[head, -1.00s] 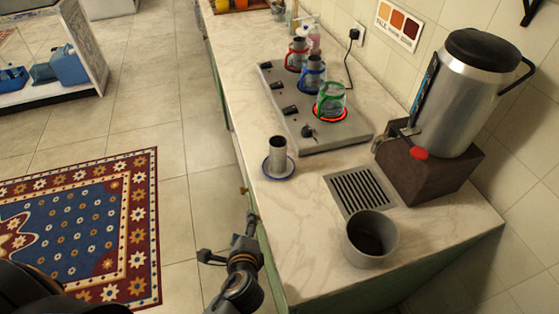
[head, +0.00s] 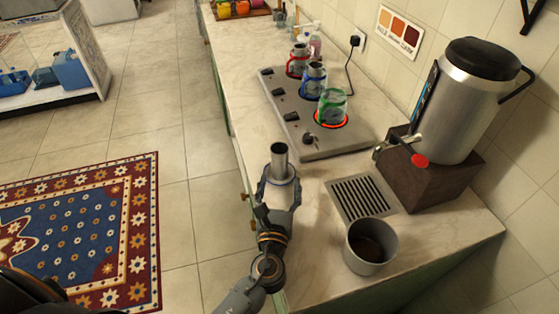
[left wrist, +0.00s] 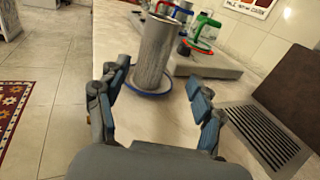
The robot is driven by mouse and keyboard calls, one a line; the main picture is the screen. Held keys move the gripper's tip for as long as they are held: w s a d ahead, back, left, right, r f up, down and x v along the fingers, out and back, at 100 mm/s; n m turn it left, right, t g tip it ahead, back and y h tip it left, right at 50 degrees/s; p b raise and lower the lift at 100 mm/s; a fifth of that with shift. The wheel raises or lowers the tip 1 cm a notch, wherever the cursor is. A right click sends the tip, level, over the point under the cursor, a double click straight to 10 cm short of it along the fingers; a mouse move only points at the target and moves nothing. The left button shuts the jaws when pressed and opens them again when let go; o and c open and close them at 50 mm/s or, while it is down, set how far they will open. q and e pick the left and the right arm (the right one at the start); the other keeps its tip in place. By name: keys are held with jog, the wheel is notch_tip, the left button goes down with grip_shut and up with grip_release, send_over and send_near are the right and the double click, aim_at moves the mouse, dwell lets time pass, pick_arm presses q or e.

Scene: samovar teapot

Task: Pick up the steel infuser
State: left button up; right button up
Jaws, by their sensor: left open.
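The steel infuser (head: 279,160) is a grey metal cylinder standing upright on a blue-rimmed saucer near the front edge of the counter. In the left wrist view the infuser (left wrist: 155,52) is straight ahead, and its saucer (left wrist: 152,91) shows beneath it. My left gripper (head: 279,184) is open, with its fingers pointing at the infuser from the near side. In the left wrist view the left gripper (left wrist: 160,92) has its blue-padded fingers apart, with the infuser lined up between and just beyond the tips. Contact cannot be told. My right gripper is not in view.
A drip grate (head: 362,197) and a grey pot (head: 371,246) lie to the right. The samovar (head: 474,100) stands behind them on a dark block. A hot plate (head: 318,138) with several handled glass vessels is beyond the infuser. Counter around the saucer is clear.

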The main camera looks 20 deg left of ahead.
aim_at(278, 168)
pick_arm(q)
jog(key=w, duration=0.3)
jog(key=shift+a, duration=0.35)
jog(key=w, duration=0.1)
jog(key=w+a+p, duration=0.1)
jog(key=w, duration=0.2)
jog(key=shift+a+r, duration=0.15)
jog(key=shift+a, duration=0.15)
jog(key=shift+w+a, duration=0.1)
jog(key=shift+w, duration=0.4)
jog(key=shift+s, duration=0.1)
jog(key=c, duration=1.3)
